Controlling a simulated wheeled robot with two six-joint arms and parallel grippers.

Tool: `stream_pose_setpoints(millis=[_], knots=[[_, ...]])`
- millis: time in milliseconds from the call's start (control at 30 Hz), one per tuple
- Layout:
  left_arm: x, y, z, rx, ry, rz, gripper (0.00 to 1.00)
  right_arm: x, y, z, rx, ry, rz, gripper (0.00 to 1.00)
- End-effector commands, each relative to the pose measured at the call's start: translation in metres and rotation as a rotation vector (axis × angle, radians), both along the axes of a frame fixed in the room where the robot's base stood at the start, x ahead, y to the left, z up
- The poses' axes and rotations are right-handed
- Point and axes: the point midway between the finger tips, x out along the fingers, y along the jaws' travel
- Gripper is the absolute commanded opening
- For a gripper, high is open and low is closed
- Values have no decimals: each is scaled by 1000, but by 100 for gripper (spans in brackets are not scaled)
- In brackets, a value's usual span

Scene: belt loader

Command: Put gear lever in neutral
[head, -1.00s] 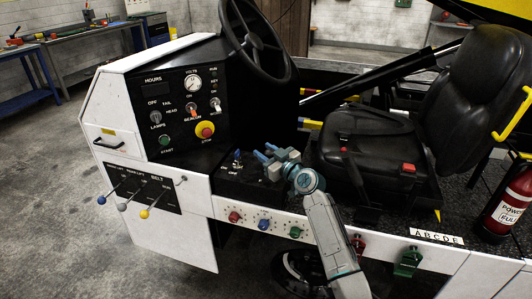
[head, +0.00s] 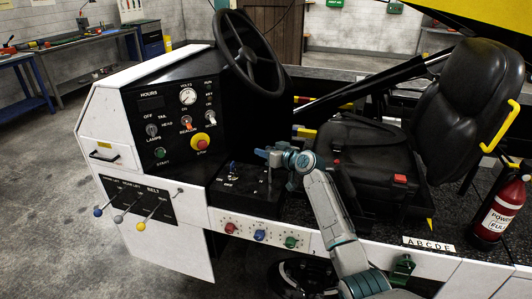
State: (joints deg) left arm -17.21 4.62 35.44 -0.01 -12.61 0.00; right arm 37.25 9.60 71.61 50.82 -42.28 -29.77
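The black control console (head: 226,199) sits between the dashboard and the seat, with a small blue-tipped switch (head: 232,167) on its left part. My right gripper (head: 262,153) is over the back right part of this console, pointing left. Its fingers are seen nearly edge-on, so I cannot tell whether they are open or shut, or whether anything is between them. I cannot clearly make out the gear lever; the gripper and wrist cover part of the console. My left gripper is not in view.
The steering wheel (head: 250,50) rises behind the console, and the black seat (head: 370,160) is close on the right. Levers with blue, grey and yellow knobs (head: 141,226) stick out at the lower left. A red extinguisher (head: 499,211) stands at far right.

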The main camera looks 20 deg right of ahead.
Motion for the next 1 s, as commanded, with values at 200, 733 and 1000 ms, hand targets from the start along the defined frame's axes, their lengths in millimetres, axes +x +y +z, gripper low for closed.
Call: stream_pose_setpoints(millis=[200, 733, 1000], knots=[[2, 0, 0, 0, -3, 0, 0, 0, 0, 0, -1, 0, 0, 55], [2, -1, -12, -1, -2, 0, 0, -40, -20, 7, -6, -3, -1, 55], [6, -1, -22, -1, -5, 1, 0, -80, -38, 18, -4, -2, 0, 55]])
